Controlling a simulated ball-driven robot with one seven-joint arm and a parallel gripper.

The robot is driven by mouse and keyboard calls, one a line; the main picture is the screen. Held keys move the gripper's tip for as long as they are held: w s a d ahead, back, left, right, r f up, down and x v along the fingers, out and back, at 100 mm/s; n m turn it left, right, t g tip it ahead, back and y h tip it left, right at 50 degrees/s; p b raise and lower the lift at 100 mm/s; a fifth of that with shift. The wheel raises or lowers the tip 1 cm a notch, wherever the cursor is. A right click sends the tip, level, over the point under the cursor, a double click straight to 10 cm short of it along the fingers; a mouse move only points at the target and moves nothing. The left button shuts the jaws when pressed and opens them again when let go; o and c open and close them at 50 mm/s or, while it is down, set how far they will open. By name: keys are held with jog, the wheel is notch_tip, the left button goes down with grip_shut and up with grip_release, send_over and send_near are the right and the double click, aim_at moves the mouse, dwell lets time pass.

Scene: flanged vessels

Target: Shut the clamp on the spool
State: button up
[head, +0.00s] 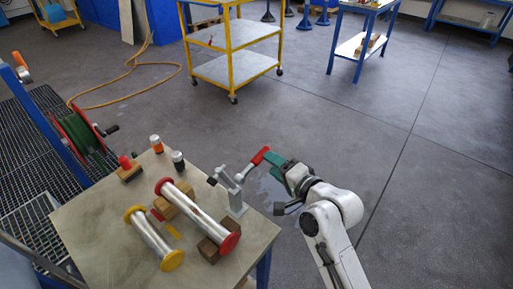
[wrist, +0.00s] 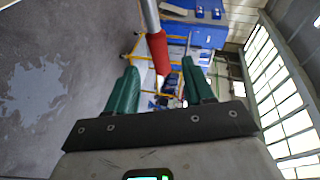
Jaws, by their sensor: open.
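A metal toggle clamp (head: 233,192) stands at the right side of the table. Its red-gripped handle (head: 260,156) slants up to the right, and its black-tipped arm (head: 212,181) points left toward a silver spool (head: 195,206) with red end flanges. I cannot tell whether the tip touches the spool. The spool lies on wooden blocks. My gripper (head: 270,159), with green fingers, is open at the handle's outer end. In the wrist view, the red handle (wrist: 158,52) reaches between the two spread fingers, with gaps visible beside it.
A second spool with yellow flanges (head: 153,238) lies left of the first on the table (head: 95,230). Small red, orange and black-topped items stand at the table's back. A yellow trolley (head: 235,68) stands behind. The floor right of the table is clear.

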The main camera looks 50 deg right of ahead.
jog(key=x, duration=0.9)
jog(key=shift+p, duration=0.4)
jog(key=shift+s, duration=0.1)
grip_shut()
